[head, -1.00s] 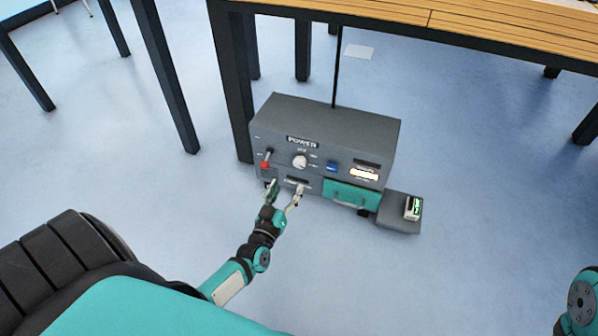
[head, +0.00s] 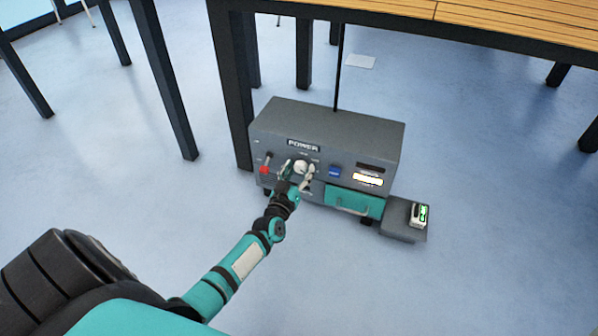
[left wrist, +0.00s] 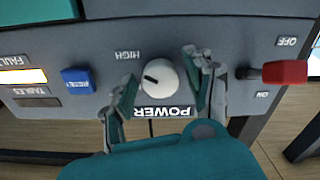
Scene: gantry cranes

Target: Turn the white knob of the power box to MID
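The power box (head: 335,130) is a grey box on the floor under a table edge. Its white knob (head: 300,167) sits below the POWER sign. In the left wrist view, which is upside down, the knob (left wrist: 165,74) shows a short dark mark on its left side, on the side of the HIGH label. No MID label is readable. My left gripper (head: 298,173) is open, with one finger on each side of the knob; these fingers also show in the left wrist view (left wrist: 160,72). I cannot tell if they touch it. My right gripper is not in view.
A red-handled lever (head: 265,169) is left of the knob, a blue button (head: 334,171) right of it. A teal drawer (head: 353,203) is below right. A small grey block (head: 397,222) bears a device (head: 419,214). Table legs (head: 232,90) stand behind.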

